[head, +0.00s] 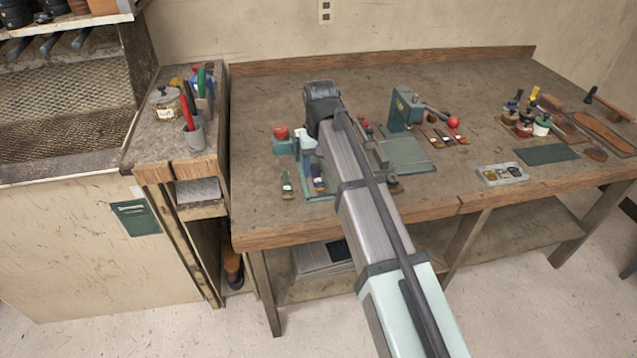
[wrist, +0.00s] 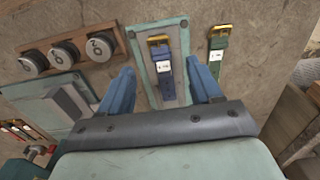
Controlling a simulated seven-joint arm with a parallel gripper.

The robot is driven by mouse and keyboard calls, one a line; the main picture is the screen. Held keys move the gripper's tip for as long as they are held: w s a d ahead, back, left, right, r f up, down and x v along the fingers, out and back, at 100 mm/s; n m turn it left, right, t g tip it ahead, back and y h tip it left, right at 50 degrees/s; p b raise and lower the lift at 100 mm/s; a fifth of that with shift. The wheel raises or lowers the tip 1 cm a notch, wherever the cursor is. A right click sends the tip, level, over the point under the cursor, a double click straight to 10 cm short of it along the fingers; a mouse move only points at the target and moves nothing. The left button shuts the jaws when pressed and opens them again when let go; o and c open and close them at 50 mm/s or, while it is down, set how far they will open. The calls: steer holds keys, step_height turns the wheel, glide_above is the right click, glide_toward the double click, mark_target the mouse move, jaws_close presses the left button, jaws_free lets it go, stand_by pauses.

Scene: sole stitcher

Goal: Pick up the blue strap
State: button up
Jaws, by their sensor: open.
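The blue strap (wrist: 166,76) lies on a pale green plate (wrist: 146,78) in the wrist view. It has a gold buckle at its far end and a white label. My gripper (wrist: 160,68) is open, with one blue finger on each side of the strap and plate, apart from the strap. Nothing is held. In the head view the blue strap (head: 318,184) is at the front left of the bench, just left of my arm.
A green strap (wrist: 217,52) with a gold buckle lies just right of the plate. A wooden rack (wrist: 118,42) with round grey stamps is on the left. A green press (head: 402,112) with a red-knobbed lever stands farther back. The bench (head: 262,100) is bare at back left.

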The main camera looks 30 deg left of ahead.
mark_target(319, 181)
steer(key=shift+w+a+f, duration=0.1)
steer(key=shift+a+f, duration=0.05)
steer(key=shift+f, duration=1)
steer(key=shift+a+f, duration=0.1)
steer(key=shift+f, duration=1)
steer(key=shift+c, duration=0.4)
jaws_close()
steer(key=shift+r, duration=0.1)
